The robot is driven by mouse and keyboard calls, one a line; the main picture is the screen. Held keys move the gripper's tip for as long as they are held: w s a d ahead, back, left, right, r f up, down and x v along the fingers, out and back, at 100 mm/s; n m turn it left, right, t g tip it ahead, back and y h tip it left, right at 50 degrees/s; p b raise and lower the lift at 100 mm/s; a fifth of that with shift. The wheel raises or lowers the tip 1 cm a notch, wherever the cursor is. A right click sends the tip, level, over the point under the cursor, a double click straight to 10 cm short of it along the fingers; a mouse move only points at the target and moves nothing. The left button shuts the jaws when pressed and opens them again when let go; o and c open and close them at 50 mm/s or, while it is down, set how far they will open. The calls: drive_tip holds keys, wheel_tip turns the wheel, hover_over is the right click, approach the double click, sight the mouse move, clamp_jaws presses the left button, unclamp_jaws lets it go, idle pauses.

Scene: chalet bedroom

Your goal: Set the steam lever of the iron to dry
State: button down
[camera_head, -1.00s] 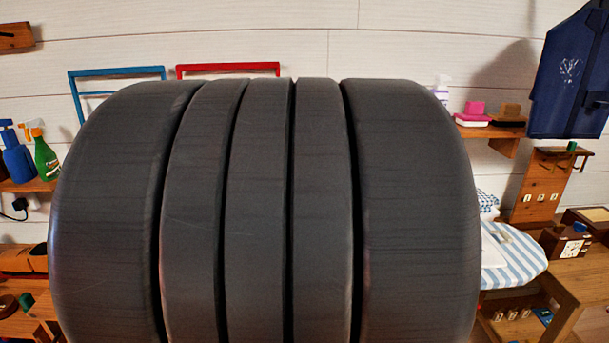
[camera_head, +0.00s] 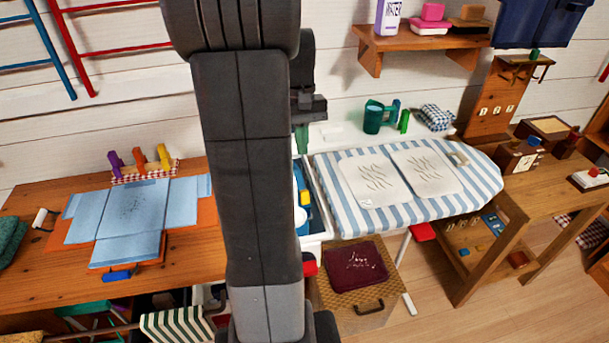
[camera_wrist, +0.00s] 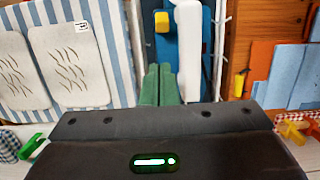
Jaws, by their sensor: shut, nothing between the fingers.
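My gripper (camera_head: 302,140) shows in the head view past the right side of my arm. Its green fingers also show in the wrist view (camera_wrist: 158,72), close together, with nothing between them. In the wrist view, a blue thing (camera_wrist: 180,78) with a yellow part (camera_wrist: 162,20) and a long white part (camera_wrist: 188,45) lies beyond the fingers, apart from them. In the head view, a blue and yellow thing (camera_head: 303,208) sits in a white tray (camera_head: 314,240), partly hidden by my arm. I cannot tell for sure that this is the iron. No lever setting is readable.
A blue-striped ironing board (camera_head: 485,185) with two pale printed pads (camera_head: 370,178) is right of the tray. A wooden table (camera_head: 195,265) with folded blue cloth (camera_head: 130,220) is at left. A green can (camera_head: 373,118) stands behind the board. A wall shelf (camera_head: 420,40) is above.

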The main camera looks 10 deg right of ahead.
sight(305, 197)
drive_tip(key=f, duration=0.3)
drive_tip(key=s+f, duration=0.1)
drive_tip(key=f, duration=0.2)
drive_tip(key=s+f, duration=0.1)
drive_tip(key=f, duration=0.3)
drive_tip(key=shift+r, duration=0.1)
idle(0.3)
drive_tip(key=shift+s+r+t+b, duration=0.1)
drive_tip(key=shift+t+b, duration=0.25)
drive_tip(key=shift+t, duration=0.05)
